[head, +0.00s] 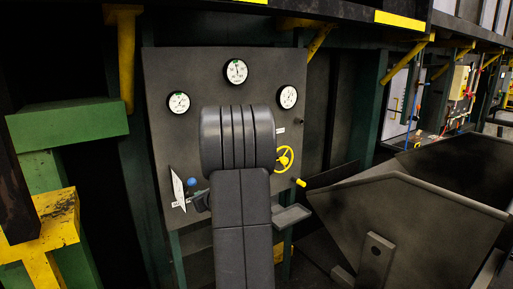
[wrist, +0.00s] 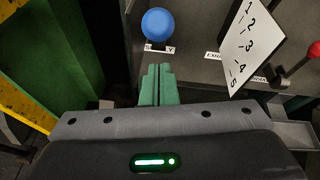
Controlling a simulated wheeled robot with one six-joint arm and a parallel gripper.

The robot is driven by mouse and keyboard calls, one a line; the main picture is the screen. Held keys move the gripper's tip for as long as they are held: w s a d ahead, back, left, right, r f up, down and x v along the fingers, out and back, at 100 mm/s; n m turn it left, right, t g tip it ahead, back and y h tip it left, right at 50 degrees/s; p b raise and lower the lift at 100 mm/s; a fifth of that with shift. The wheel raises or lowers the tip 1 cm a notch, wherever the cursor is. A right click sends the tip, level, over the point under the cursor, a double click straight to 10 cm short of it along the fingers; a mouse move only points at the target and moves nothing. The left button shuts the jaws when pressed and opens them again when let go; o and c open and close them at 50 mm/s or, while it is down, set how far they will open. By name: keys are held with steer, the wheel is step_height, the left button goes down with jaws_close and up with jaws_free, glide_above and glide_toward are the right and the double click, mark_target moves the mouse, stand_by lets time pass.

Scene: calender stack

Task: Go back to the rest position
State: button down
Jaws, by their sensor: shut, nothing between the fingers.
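My gripper (wrist: 158,72) shows in the wrist view as two green fingers pressed together, with nothing between them. Its tips point at the panel, a little below a blue ball knob (wrist: 158,25) in the picture; I cannot tell the gap in depth. In the head view my own arm stands in front of the grey panel (head: 210,85) and hides most of the gripper. The blue knob (head: 191,182) shows there just left of my arm, beside a tilted white plate (head: 178,188). The plate (wrist: 252,45) carries the numbers 1 to 5 in the wrist view.
Three round gauges (head: 236,71) sit high on the panel. A yellow handwheel (head: 285,160) is right of my arm. A red-knobbed lever (wrist: 313,52) stands at the wrist view's right edge. Large dark bins (head: 410,220) fill the right; green and yellow framework (head: 68,122) stands left.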

step_height(320, 180, down, 8)
steer(key=s+t+y+b, duration=0.1)
steer(key=t+y+b, duration=0.2)
steer(key=b, duration=1.8)
steer(key=shift+s+d+f+t, duration=0.15)
steer(key=shift+d+f+t, duration=0.1)
steer(key=shift+d+t, duration=0.2)
steer(key=shift+b, duration=0.4)
steer(key=shift+s+f, duration=0.1)
